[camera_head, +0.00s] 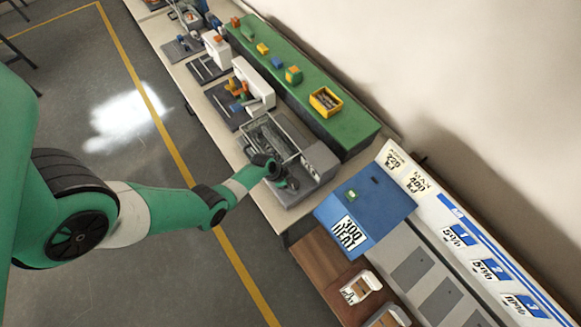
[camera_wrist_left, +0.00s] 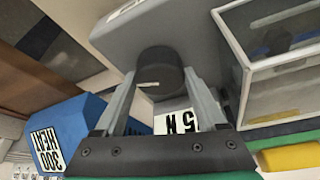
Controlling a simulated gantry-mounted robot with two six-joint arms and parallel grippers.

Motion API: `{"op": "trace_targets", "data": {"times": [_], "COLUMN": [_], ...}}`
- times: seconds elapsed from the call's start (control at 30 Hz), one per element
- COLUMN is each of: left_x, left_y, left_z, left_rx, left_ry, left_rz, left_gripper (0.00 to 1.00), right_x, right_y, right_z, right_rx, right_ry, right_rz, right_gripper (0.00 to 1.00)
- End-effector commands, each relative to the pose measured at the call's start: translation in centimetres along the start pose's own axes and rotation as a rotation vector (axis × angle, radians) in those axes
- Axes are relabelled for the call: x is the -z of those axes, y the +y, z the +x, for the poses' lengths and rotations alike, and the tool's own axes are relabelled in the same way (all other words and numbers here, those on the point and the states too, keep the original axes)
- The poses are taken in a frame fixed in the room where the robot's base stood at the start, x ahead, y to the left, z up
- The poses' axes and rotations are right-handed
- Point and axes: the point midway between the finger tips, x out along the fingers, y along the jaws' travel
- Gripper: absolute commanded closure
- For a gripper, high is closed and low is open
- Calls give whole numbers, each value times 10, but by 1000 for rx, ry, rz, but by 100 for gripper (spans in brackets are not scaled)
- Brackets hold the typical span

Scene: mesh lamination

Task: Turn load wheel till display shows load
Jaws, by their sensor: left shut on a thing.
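The load wheel (camera_wrist_left: 160,72) is a dark round knob with a light mark, on the grey test machine (camera_wrist_left: 185,25). My left gripper (camera_head: 282,177) is at the machine, and in the left wrist view its two fingers stand on either side of the wheel, shut on it. A white display (camera_wrist_left: 180,120) with black characters shows behind the fingers. I can make out a 5 and an N; part of it is hidden by the gripper. The machine (camera_head: 318,160) also shows in the head view, where the arm hides the wheel. My right gripper is out of view.
A clear-walled chamber (camera_wrist_left: 285,85) stands right beside the wheel in the wrist view. A green raised shelf (camera_head: 350,125) with a yellow bin (camera_head: 326,101) runs behind the machine, along the wall.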

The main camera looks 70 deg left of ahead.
Motion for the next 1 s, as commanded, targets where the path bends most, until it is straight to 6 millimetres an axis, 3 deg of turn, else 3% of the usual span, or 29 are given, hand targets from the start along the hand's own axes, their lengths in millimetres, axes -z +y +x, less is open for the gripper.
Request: {"op": "trace_targets", "data": {"times": [0.3,0.77,0.8,0.93,1.0], "left_x": [0,-1,-1,0,0], "left_y": [-1,-1,-1,-1,-1], "left_z": [0,0,0,0,0], "left_rx": [-43,-48,-48,-48,-48], "left_ry": [-1,-3,-3,-2,-2], "left_rz": [105,121,121,120,120], "left_gripper": [82,83,23,0,0], "right_x": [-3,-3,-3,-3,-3], "right_y": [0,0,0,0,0], "right_z": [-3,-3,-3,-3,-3], "right_rx": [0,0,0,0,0], "right_ry": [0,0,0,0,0], "right_rz": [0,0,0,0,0], "right_gripper": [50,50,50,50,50]}}
